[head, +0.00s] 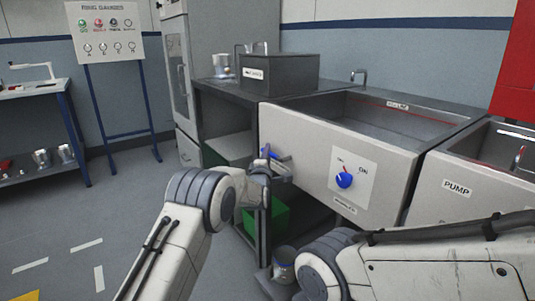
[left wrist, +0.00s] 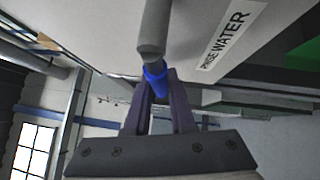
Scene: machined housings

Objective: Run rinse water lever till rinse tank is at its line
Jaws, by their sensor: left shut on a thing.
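The rinse tank (head: 300,118) is the grey basin in the middle of the bench. A red line (head: 425,113) with a small label (head: 397,105) runs along its inner far wall. I cannot tell the water level. The lever's blue grip (left wrist: 155,78) is between my left gripper's jaws (left wrist: 158,100), at the end of a grey rod (left wrist: 155,30), beside the RINSE WATER label (left wrist: 232,38). In the head view my left gripper (head: 272,160) is at the tank front's left end. My right arm is low in front; its jaws are not clear.
A blue knob (head: 344,180) with an ON mark sits on the front panel. A PUMP panel (head: 457,188) is to the right. A dark box (head: 275,72) stands on the bench behind. A green bin (head: 268,218) is below. The floor at left is open.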

